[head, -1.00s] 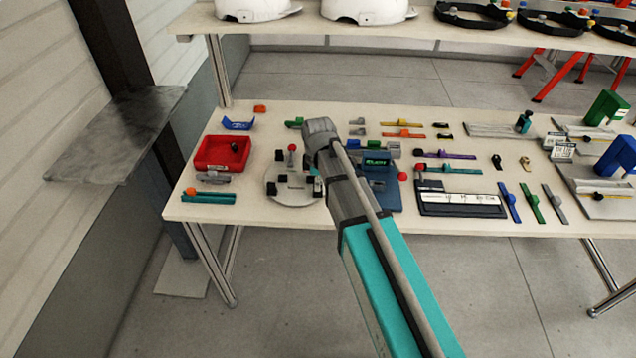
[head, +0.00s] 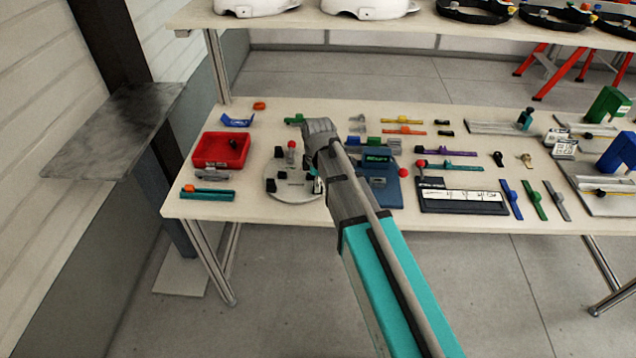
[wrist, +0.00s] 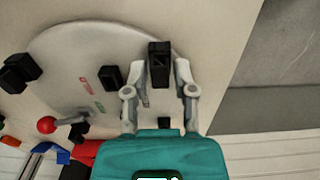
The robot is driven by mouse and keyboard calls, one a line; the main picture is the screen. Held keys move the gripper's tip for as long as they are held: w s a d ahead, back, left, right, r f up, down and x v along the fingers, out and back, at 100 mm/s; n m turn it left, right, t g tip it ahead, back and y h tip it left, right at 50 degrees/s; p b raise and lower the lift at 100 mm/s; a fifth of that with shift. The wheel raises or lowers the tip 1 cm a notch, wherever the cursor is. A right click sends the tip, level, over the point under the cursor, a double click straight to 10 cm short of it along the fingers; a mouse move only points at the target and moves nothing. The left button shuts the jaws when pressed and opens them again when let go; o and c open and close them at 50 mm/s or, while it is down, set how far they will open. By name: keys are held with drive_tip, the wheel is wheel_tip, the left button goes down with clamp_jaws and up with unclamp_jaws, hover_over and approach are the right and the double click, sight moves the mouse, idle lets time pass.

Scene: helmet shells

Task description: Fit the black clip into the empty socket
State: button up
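In the wrist view a black clip-like block (wrist: 160,64) stands between the two fingertips of my gripper (wrist: 160,75), near the rim of a round grey plate (wrist: 70,50). The fingers are apart, with a narrow gap showing beside the block. I cannot tell whether the block is seated in a socket; its base is hidden. In the head view the plate (head: 296,192) lies left of my arm, which hides my fingertips and the plate's right side.
A red ball-topped post (head: 291,146) rises from the plate. A red bin (head: 222,150) and a teal tool (head: 208,194) lie to its left. A blue fixture (head: 385,190) stands just right of my arm. Several small parts crowd the table's right side.

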drive_tip(key=shift+o, duration=1)
drive_tip(key=shift+r, duration=0.15)
wheel_tip(320, 180, up, 8)
drive_tip(key=p, duration=0.8)
idle(0.6)
drive_tip(key=s+d+m, duration=0.6)
drive_tip(key=d+m, duration=0.2)
drive_tip(key=d, duration=0.1)
drive_tip(key=s+d+m, duration=0.7)
drive_tip(key=d+m, duration=0.2)
drive_tip(key=d, duration=0.1)
drive_tip(key=shift+m, duration=0.3)
